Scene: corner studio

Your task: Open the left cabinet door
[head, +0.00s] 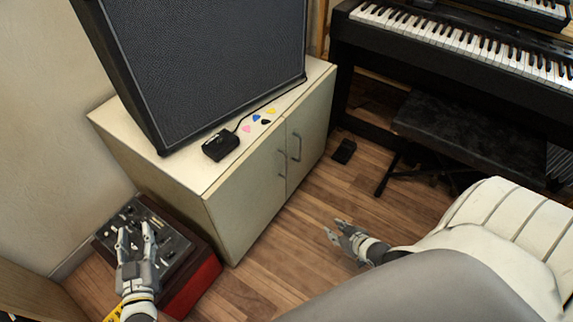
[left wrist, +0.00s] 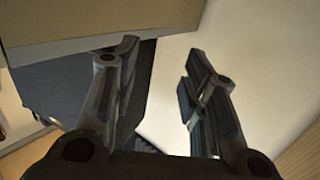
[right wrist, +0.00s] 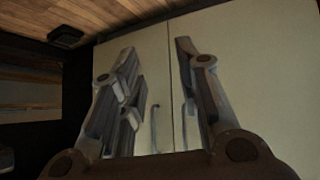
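The cream cabinet (head: 160,185) stands against the wall, with both front doors shut. Its left door (head: 245,205) has a slim grey handle (head: 282,163) near the middle seam. The right door (head: 312,118) has its own handle (head: 297,147) just across the seam. My right gripper (head: 334,229) is open and empty above the floor, to the right of the doors and apart from them. In the right wrist view the doors lie beyond its spread fingers (right wrist: 155,52), with the floor at the top. My left gripper (head: 135,228) is open and empty over a red-sided device.
A large dark amplifier (head: 215,60), a small black pedal (head: 220,145) and several coloured picks sit on the cabinet. The red-sided device (head: 200,283) is at the cabinet's left front.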

